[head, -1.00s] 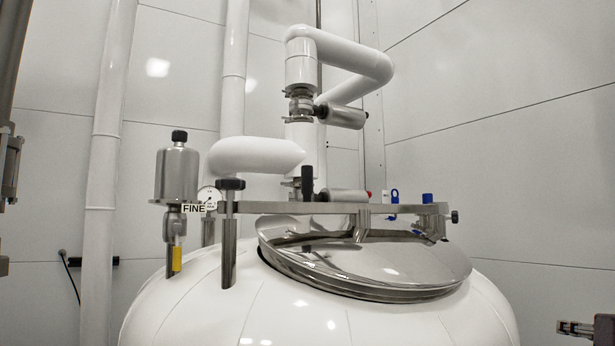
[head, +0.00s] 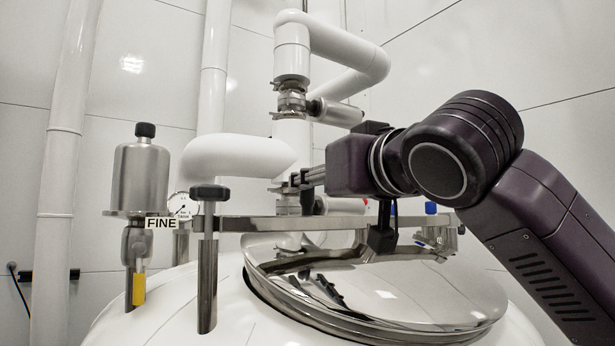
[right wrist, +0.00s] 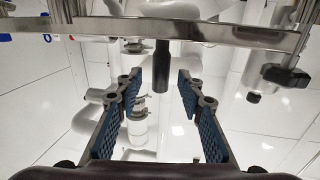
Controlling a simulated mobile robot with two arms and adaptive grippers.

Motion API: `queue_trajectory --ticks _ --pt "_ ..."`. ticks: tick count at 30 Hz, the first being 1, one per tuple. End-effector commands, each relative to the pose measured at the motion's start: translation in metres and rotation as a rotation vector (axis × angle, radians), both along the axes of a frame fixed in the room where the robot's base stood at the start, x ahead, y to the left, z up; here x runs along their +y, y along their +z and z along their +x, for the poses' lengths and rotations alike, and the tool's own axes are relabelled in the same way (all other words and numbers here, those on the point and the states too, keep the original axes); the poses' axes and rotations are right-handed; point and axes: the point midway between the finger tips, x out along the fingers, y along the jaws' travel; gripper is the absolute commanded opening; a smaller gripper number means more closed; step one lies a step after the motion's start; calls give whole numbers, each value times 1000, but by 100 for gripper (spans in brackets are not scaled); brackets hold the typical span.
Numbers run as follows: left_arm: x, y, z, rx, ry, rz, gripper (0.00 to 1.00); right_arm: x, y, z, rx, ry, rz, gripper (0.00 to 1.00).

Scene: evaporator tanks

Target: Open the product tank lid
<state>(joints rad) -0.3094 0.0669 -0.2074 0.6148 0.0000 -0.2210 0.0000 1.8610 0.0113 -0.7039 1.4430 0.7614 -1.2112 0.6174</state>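The product tank's polished round lid (head: 400,285) lies over the opening in the white tank top, with a dark gap along its left rim. A metal bar (head: 235,223) runs across above the lid. An upright black handle (right wrist: 162,65) on the bar shows in the right wrist view. My right gripper (head: 300,180) reaches in from the right above the bar. In the right wrist view, my right gripper (right wrist: 156,88) is open, its blue-padded fingers on either side of the handle with gaps. The gripper hides most of the handle in the head view. My left gripper is out of view.
A black knob on a metal post (head: 208,192) stands at the bar's left end. A metal canister (head: 141,175), a gauge (head: 183,204) and a yellow-handled valve (head: 139,288) stand farther left. White pipes (head: 240,157) rise behind the bar.

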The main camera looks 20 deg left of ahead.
Motion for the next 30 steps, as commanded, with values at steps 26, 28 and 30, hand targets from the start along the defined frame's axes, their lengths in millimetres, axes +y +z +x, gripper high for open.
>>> queue_trajectory --ticks 26,28,30 --pt "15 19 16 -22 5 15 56 22 0 28 -1 -1 1 3" --pt "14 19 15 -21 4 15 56 22 0 28 -1 -1 1 0" --pt "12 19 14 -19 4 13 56 22 0 28 -1 -1 1 0"
